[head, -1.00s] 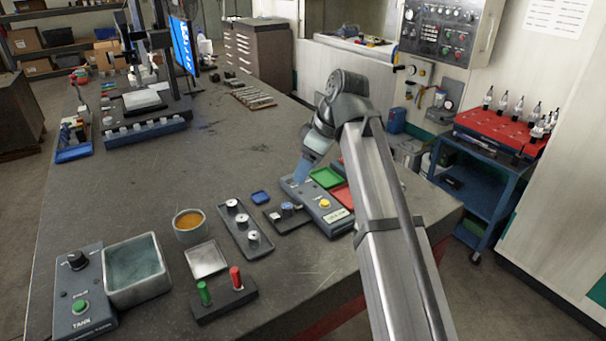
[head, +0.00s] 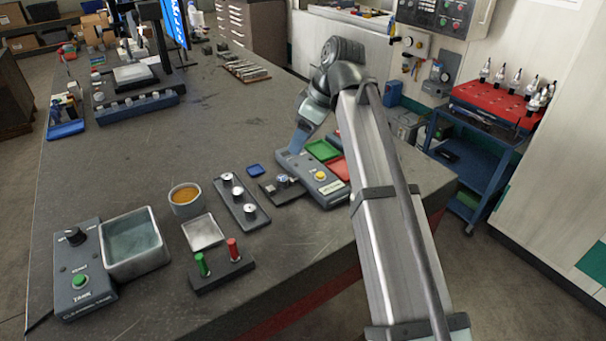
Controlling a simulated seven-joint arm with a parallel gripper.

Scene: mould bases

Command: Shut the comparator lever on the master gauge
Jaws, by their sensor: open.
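The comparator looks to be the grey box (head: 313,180) with a yellow button and a pale display, right of the middle of the bench. A dark fixture (head: 271,192) joins its left side and holds a small silver piece (head: 284,181), perhaps the master gauge. I cannot make out the lever or its position at this size. My gripper (head: 297,147) is open, just above the far left end of the grey box. Its fingers point down, and I cannot tell whether they touch anything.
A dark tray with silver cylinders (head: 241,202) lies left of the fixture, near a small blue dish (head: 255,170). Green (head: 322,150) and red (head: 338,168) trays lie behind the box. A cup (head: 186,200), metal tray (head: 203,232) and tank (head: 133,243) stand left.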

